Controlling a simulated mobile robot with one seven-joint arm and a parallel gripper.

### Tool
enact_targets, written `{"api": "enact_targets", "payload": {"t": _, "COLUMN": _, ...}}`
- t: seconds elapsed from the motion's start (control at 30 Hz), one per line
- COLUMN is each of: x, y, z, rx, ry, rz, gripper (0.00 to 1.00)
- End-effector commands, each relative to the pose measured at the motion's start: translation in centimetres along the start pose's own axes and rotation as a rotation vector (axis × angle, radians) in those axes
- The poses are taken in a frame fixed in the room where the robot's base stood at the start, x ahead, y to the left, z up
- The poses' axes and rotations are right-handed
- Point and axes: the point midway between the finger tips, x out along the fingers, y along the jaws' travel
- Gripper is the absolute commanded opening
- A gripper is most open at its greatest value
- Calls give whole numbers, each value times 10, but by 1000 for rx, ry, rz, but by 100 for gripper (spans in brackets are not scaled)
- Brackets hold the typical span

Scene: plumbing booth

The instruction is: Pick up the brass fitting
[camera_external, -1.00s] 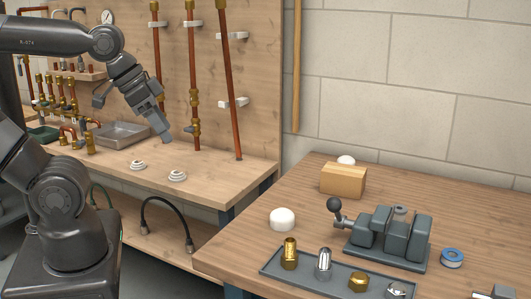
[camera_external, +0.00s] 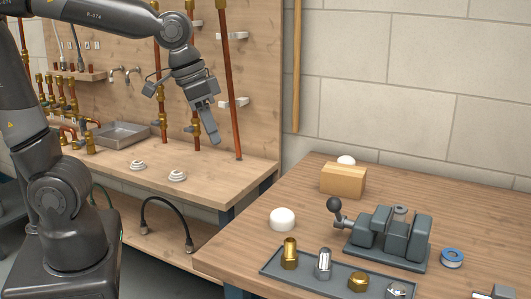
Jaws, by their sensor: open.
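Two brass fittings are in the grey tray (camera_external: 272,266) at the front of the right-hand table. A tall brass fitting (camera_external: 289,254) stands upright at the tray's left end. A short, wide brass fitting (camera_external: 358,281) sits farther right. The task's words do not tell these two apart. My gripper (camera_external: 213,138) is open and empty. It points down in the air, above and left of the right-hand table, in front of the pipe board. It is well apart from both brass fittings.
A chrome fitting (camera_external: 323,263) stands between the brass ones, and another metal piece (camera_external: 396,290) is at the tray's right. A grey vise (camera_external: 390,236), wooden block (camera_external: 343,180), white cap (camera_external: 282,219) and blue tape roll (camera_external: 452,258) stand behind. Copper pipe (camera_external: 230,80) rises near my gripper.

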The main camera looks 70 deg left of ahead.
Motion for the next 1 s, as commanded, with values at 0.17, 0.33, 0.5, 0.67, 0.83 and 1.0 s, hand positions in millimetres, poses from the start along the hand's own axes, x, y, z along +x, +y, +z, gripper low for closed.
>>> {"api": "enact_targets", "payload": {"t": 0.17, "x": 29, "y": 33, "z": -35, "rx": 3, "ry": -85, "rz": 2, "gripper": 48}}
{"api": "enact_targets", "payload": {"t": 0.33, "x": 62, "y": 67, "z": -61, "rx": 2, "ry": -161, "rz": -7, "gripper": 48}}
{"api": "enact_targets", "payload": {"t": 0.5, "x": 100, "y": 103, "z": -80, "rx": 2, "ry": -230, "rz": -23, "gripper": 48}}
{"api": "enact_targets", "payload": {"t": 0.67, "x": 130, "y": 130, "z": -90, "rx": 1, "ry": -276, "rz": -40, "gripper": 48}}
{"api": "enact_targets", "payload": {"t": 0.83, "x": 145, "y": 143, "z": -92, "rx": 1, "ry": -297, "rz": -49, "gripper": 48}}
{"api": "enact_targets", "payload": {"t": 1.0, "x": 167, "y": 142, "z": -86, "rx": 0, "ry": -303, "rz": -52, "gripper": 48}}
